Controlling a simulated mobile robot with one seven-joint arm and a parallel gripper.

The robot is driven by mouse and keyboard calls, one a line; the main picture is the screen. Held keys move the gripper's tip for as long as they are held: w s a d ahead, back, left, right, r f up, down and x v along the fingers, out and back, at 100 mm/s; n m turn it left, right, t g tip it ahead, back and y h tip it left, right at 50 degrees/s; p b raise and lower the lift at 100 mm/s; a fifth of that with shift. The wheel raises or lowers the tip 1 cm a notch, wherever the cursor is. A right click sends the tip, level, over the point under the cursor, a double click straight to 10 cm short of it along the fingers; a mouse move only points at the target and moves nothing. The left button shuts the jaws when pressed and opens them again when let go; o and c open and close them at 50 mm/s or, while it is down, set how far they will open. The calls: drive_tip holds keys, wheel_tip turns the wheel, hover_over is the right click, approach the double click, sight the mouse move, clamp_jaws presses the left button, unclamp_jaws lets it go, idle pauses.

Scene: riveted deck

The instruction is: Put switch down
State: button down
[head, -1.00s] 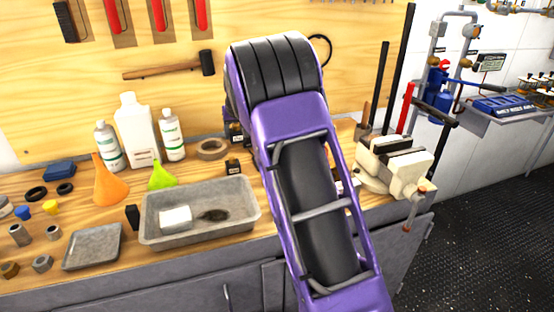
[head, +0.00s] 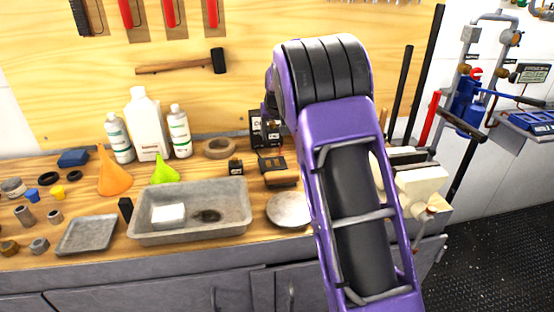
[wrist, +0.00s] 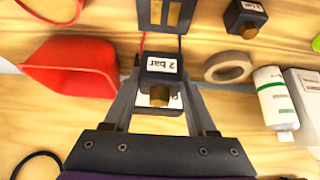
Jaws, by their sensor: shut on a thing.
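The switch (wrist: 160,76) is a small black block with a white "2 bar" label and a brass fitting. In the wrist view my gripper (wrist: 160,88) is shut on it, one finger on each side. A second white label shows just beneath it, partly hidden; I cannot tell whether it belongs to another thing or whether the switch touches a surface. In the head view a black labelled block (head: 264,128) shows by the back of the bench, left of my arm, which hides the gripper.
A similar black block (head: 236,167), a tape ring (head: 219,148) and a dark flat item (head: 273,163) lie nearby. A grey tray (head: 190,237), round dish (head: 289,208) and vise (head: 420,185) crowd the bench.

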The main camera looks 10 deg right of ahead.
sight(276, 136)
wheel_tip(276, 136, down, 9)
drive_tip(key=shift+a+r+b, duration=0.1)
drive_tip(key=shift+b, duration=0.45)
drive_tip(key=shift+f, duration=0.25)
drive_tip(key=shift+c, duration=1)
unclamp_jaws()
drive_tip(key=shift+r, duration=0.1)
drive_tip(key=shift+r, duration=0.25)
drive_tip(key=p+v, duration=0.1)
drive_tip(key=v, duration=1)
drive_tip(key=shift+s+r, duration=0.25)
drive_tip(key=shift+r, duration=0.1)
